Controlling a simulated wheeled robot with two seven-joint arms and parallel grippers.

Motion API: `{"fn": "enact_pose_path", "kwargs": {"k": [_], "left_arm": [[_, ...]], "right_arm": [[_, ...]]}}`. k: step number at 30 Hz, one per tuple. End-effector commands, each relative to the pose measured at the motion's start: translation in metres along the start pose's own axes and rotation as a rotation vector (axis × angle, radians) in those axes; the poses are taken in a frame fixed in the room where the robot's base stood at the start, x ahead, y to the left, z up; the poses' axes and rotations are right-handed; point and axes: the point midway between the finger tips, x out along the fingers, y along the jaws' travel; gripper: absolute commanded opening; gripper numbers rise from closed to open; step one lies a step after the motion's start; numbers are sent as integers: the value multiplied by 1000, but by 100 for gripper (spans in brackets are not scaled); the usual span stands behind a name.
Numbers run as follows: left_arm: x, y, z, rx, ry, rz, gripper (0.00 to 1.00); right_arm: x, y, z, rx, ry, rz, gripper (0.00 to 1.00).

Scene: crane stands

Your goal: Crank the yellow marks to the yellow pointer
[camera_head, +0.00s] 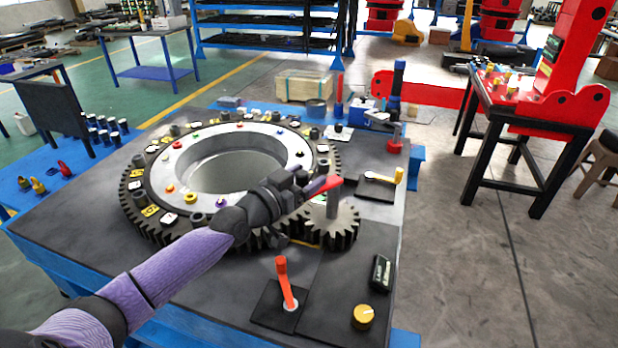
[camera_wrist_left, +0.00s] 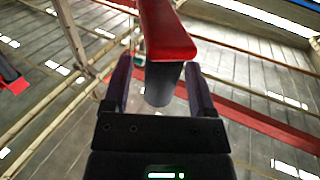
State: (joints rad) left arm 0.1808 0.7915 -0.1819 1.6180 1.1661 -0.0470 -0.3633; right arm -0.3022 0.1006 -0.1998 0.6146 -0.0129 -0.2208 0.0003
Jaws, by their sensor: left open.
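A large dark toothed ring (camera_head: 131,190) lies on the table, with a pale inner ring (camera_head: 160,186) carrying coloured knobs. Yellow marks (camera_head: 150,211) sit among white ones on its dark rim. A small grey gear (camera_head: 341,228) stands at the ring's near right edge. A red crank arm (camera_head: 331,184) shows above it. My left gripper (camera_head: 312,187) is open at the crank. In the left wrist view, a grey post (camera_wrist_left: 158,88) under the red crank arm (camera_wrist_left: 167,32) lies between its fingers; contact is unclear. I cannot surely pick out the yellow pointer. My right gripper is not seen.
An orange lever (camera_head: 283,282), a yellow knob (camera_head: 363,316) and a small dark box (camera_head: 381,272) stand at the near right. A yellow-tipped lever (camera_head: 385,177) is on the right side. The near left tabletop is clear.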

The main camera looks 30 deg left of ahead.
Motion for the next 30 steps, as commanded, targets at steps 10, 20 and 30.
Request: {"fn": "enact_pose_path", "kwargs": {"k": [10, 20, 30], "left_arm": [[13, 0, 0, 0, -1, 1, 73], [12, 0, 0, 0, -1, 0, 18], [12, 0, 0, 0, -1, 0, 0]], "right_arm": [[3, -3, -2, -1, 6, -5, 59], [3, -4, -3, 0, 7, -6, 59], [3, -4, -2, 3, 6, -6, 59]]}}
